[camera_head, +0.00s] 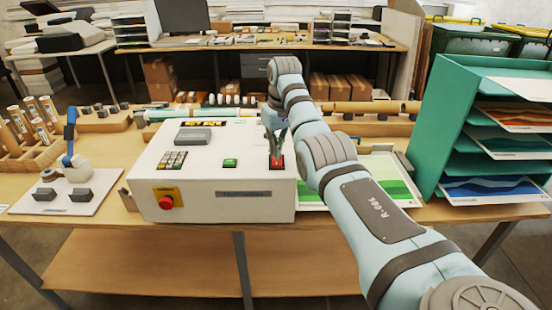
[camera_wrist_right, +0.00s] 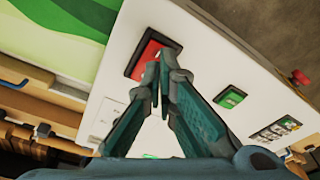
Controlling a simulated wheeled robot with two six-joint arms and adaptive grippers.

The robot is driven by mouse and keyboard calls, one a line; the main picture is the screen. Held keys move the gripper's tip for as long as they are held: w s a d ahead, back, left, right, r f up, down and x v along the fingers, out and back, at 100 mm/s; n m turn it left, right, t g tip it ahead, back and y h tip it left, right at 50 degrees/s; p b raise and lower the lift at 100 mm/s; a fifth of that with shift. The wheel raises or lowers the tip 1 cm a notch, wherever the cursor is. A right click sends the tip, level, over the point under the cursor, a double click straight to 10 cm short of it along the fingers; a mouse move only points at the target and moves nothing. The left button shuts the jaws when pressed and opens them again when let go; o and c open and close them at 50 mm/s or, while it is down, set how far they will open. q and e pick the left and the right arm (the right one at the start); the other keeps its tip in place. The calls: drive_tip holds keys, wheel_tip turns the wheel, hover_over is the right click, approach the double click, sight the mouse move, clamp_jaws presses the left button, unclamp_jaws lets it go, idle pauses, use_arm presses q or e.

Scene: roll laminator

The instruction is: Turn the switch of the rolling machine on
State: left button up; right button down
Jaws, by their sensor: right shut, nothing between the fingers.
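The rolling machine (camera_head: 228,202) is a white box on the wooden table in the head view. A red switch (camera_head: 276,164) sits near the right edge of its top panel. In the right wrist view the red switch (camera_wrist_right: 147,53) shows partly behind the fingertips. My right gripper (camera_head: 275,152) is shut and empty, pointing down at the switch. In the right wrist view the right gripper's fingertips (camera_wrist_right: 164,65) meet over the switch's edge; whether they touch it I cannot tell. My left gripper is in neither view.
A green button (camera_head: 230,162) and a keypad (camera_head: 172,160) are on the same panel. A red emergency knob (camera_head: 166,202) is on the front. A teal paper rack (camera_head: 430,130) stands right, a blue-armed device (camera_head: 70,150) left. Rolls lie behind the machine.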

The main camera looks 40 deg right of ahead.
sight(278, 163)
drive_tip(key=shift+s+d, duration=0.25)
drive_tip(key=shift+d, duration=0.05)
drive_tip(key=shift+w+f, duration=0.25)
drive_tip(key=shift+w, duration=0.1)
drive_tip(key=shift+w+a+r, duration=0.1)
drive_tip(key=shift+w+a, duration=0.05)
drive_tip(key=r+p, duration=0.1)
drive_tip(key=r, duration=0.2)
drive_tip(key=shift+s+p, duration=0.2)
drive_tip(key=shift+p, duration=0.2)
drive_tip(key=shift+r, duration=0.35)
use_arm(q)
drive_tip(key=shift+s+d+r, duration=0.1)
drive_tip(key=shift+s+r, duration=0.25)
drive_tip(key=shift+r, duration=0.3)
use_arm(e)
wheel_tip(278, 163, up, 3)
drive_tip(key=shift+r, duration=0.15)
